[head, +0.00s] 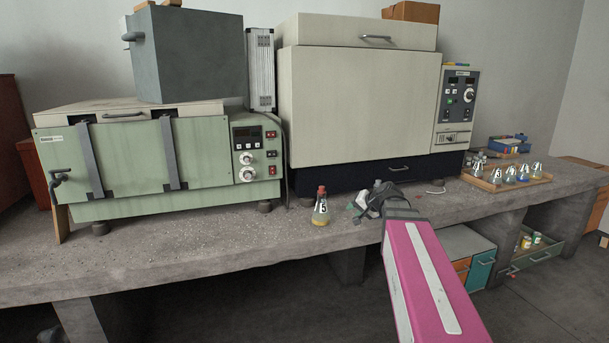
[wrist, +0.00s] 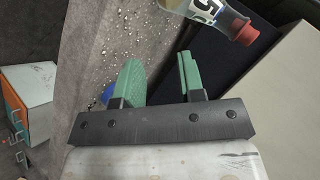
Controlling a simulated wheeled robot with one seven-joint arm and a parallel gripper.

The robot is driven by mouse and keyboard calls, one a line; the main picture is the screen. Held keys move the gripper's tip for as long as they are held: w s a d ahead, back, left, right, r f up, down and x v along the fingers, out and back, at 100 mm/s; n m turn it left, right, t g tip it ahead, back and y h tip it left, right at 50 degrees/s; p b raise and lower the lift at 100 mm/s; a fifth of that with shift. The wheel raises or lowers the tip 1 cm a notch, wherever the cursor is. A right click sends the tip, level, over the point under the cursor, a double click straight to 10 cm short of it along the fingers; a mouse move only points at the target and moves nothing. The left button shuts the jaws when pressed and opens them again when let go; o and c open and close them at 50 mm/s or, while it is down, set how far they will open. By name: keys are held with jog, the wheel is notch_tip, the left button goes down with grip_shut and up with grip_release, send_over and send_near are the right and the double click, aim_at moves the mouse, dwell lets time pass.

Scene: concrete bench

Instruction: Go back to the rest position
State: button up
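My gripper (head: 359,205) is over the front part of the concrete bench (head: 215,235), in front of the large cream oven. In the wrist view my gripper (wrist: 160,72) shows two green fingers well apart with nothing between them; it is open and empty. A small flask (head: 321,211) with a red stopper, yellowish liquid and a number label stands upright on the bench, left of my gripper in the head view. The flask (wrist: 209,15) also shows beyond the fingertips in the wrist view, apart from them and partly cut off.
The cream oven (head: 360,105) and the green oven (head: 130,155) stand along the back. A wooden tray (head: 507,185) of several labelled flasks is at the right end. A small blue thing (wrist: 108,93) shows beside one finger. A cabinet (head: 468,258) stands below the bench.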

jog(key=s+f+n+g+h, duration=0.4)
jog(key=s+f+g+h, duration=0.2)
jog(key=s+f, duration=1.4)
notch_tip(320, 180, down, 4)
jog(key=shift+s+r+g, duration=0.15)
jog(key=shift+g, duration=0.95)
